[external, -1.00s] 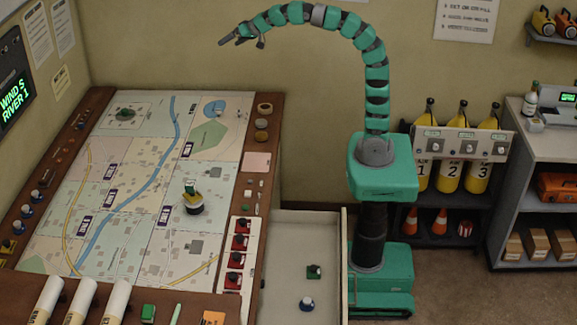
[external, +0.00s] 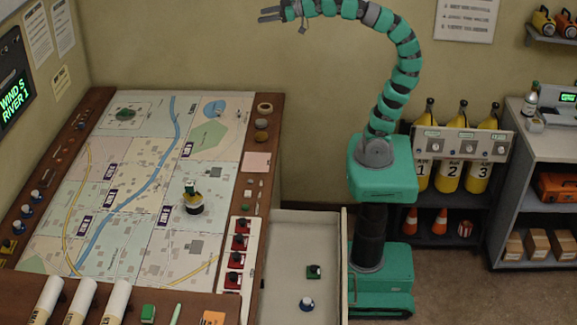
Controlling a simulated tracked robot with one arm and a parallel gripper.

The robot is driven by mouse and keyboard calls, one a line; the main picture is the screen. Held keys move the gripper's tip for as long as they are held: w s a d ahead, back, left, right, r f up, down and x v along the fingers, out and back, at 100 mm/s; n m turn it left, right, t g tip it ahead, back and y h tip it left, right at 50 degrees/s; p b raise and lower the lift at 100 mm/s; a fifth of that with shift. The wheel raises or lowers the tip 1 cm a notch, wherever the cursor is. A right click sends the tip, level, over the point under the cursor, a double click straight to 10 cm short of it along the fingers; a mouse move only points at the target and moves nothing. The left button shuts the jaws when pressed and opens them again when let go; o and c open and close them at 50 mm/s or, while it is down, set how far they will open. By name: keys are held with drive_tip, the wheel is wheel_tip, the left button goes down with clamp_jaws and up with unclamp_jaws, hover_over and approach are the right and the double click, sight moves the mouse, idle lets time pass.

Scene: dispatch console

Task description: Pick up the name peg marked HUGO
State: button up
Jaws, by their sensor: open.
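My gripper (external: 263,15) is open and empty, high above the far part of the console near the back wall, pointing left. No name can be read on any peg, so I cannot tell which is HUGO. Several blue-and-white pegs (external: 28,210) stand on the left wooden ledge.
The map table (external: 150,190) has raised wooden edges. The pale drawer (external: 290,235) is mostly bare inside. Yellow cylinders (external: 453,170) stand behind my base at the right.

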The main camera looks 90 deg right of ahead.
drive_tip(key=shift+c, duration=1.3)
drive_tip(key=m+g+h+b, duration=0.4)
drive_tip(key=h+b, duration=0.1)
drive_tip(key=b, duration=0.3)
hover_over(220, 110)
drive_tip(key=s+a, duration=0.5)
drive_tip(key=s, duration=0.7)
wheel_tip(220, 110, down, 56)
drive_tip(key=x, duration=0.8)
drive_tip(key=shift+w+a+f, duration=0.1)
drive_tip(key=shift+a+f, duration=0.15)
drive_tip(key=shift+m, duration=0.3)
drive_tip(key=shift+b+x, duration=0.45)
drive_tip(key=shift+x, duration=2.4)
drive_tip(key=shift+w+r, duration=0.1)
drive_tip(key=shift+r, duration=0.15)
drive_tip(key=c, duration=1)
